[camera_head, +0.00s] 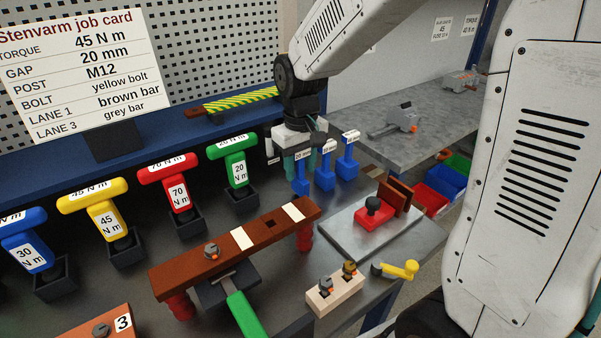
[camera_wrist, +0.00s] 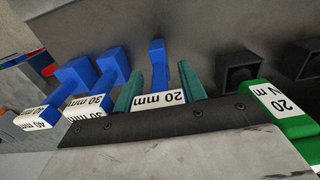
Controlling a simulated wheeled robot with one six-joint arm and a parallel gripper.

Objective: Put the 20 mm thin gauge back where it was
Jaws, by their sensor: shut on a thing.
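The 20 mm gauge is blue with a white label (camera_wrist: 158,98); in the head view its blue lower part (camera_head: 300,186) shows below my gripper. My gripper (camera_head: 301,166) is shut on it, with a teal finger on each side of the label in the wrist view (camera_wrist: 160,90). The gauge is upright, in line with the blue 30 mm gauge (camera_wrist: 110,75) and the blue 40 mm gauge (camera_wrist: 70,82), which stand to its right in the head view. I cannot tell whether its foot touches the bench.
A green 20 N m tool (camera_head: 236,163) stands in a black holder left of the gauge. A brown bar (camera_head: 235,245) and a grey plate with a red clamp (camera_head: 372,216) lie in front.

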